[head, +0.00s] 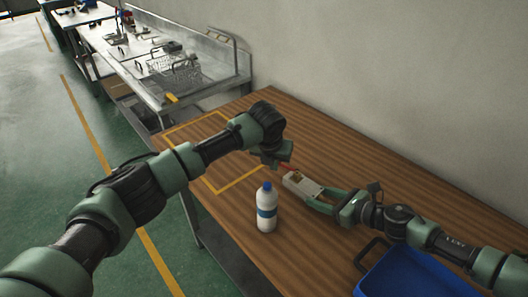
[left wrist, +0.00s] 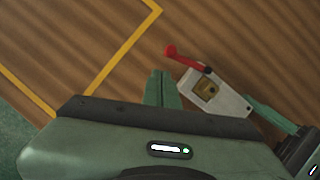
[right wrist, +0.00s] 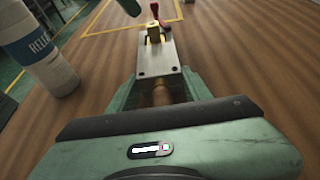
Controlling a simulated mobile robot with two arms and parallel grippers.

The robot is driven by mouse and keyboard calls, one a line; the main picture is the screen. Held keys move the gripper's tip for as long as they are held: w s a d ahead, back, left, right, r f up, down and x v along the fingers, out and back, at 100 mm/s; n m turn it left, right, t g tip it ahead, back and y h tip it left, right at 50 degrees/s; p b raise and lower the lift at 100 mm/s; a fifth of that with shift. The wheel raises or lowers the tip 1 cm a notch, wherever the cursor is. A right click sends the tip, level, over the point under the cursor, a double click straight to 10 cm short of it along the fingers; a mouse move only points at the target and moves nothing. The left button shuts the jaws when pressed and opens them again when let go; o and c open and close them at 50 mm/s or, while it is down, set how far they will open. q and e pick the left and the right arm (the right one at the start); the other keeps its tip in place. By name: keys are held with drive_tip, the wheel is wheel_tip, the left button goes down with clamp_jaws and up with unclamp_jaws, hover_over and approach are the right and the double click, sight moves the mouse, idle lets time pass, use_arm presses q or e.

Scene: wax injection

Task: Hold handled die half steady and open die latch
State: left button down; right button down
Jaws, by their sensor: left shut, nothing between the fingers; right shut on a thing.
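The metal die (head: 302,184) is a pale block with a brass piece set in its top. Its red latch (left wrist: 188,58) sticks out past the end of the block in the left wrist view; in the right wrist view the latch (right wrist: 155,14) is at the far end. My right gripper (head: 318,201) is shut on the near end of the die, with a brass-coloured part between its fingers (right wrist: 160,95). My left gripper (left wrist: 162,88) is shut and empty, just beside the latch and die. In the head view my left gripper (head: 284,162) partly hides the latch.
A white bottle with a blue cap (head: 266,208) stands upright on the wooden table near the die. A blue bin (head: 400,272) is at the front right. A yellow taped outline (head: 238,184) marks bare table at the left.

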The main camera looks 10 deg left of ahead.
use_arm(q)
drive_tip(key=shift+s+a+r, duration=0.2)
drive_tip(key=shift+s+a, duration=0.2)
drive_tip(key=shift+s, duration=0.1)
drive_tip(key=shift+s+a+r, duration=0.2)
drive_tip(key=shift+s+a, duration=0.2)
drive_tip(key=shift+s, duration=0.1)
drive_tip(key=a+v, duration=0.1)
drive_tip(key=v, duration=0.8)
drive_tip(key=shift+w+a, duration=0.25)
drive_tip(key=shift+w, duration=0.1)
